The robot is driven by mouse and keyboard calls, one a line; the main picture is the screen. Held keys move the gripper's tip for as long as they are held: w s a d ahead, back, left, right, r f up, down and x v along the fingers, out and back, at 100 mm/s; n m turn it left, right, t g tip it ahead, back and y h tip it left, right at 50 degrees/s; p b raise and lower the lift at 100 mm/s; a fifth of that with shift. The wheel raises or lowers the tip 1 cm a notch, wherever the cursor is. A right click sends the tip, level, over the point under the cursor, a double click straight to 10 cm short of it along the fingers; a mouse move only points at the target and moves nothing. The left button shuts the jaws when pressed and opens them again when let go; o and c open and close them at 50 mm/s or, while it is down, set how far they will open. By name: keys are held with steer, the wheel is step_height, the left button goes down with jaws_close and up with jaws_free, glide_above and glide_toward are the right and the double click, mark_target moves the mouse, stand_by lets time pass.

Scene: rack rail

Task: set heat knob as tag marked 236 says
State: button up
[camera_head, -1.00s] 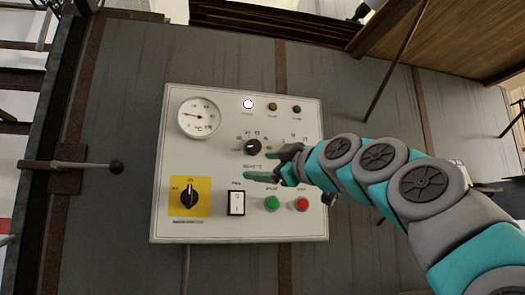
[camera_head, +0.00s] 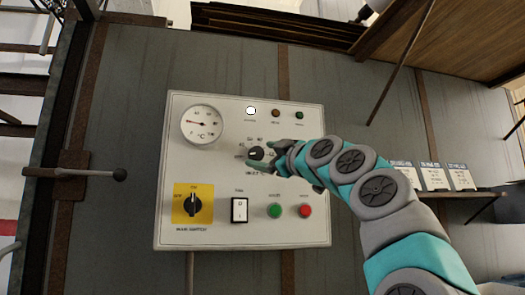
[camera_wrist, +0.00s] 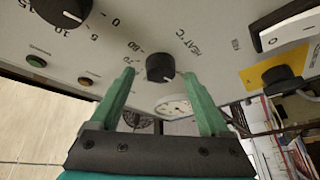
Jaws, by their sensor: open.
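The heat knob (camera_head: 256,153) is black and round, in the middle of a white control panel (camera_head: 185,160). It shows in the wrist view (camera_wrist: 160,67) beside the printing "HEAT °C" and a number scale. My gripper (camera_head: 262,155) is open in front of the panel. In the wrist view, its green fingers (camera_wrist: 159,76) stand on either side of the knob, with gaps visible. I cannot tell the knob's exact setting. Tags (camera_head: 434,177) stand in a row on a shelf at the right; their writing is too small to read, so I cannot pick out 236.
A second black knob (camera_wrist: 62,8) lies close by, hidden behind my arm in the head view. The panel also carries a dial gauge (camera_head: 202,125), yellow-backed main switch (camera_head: 192,204), rocker switch (camera_head: 239,210), green button (camera_head: 275,211) and red button (camera_head: 305,211). A lever (camera_head: 75,173) juts out left.

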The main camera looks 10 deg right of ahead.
steer(key=shift+w+a+r, duration=0.15)
steer(key=shift+w, duration=0.25)
jaws_close()
stand_by(0.4)
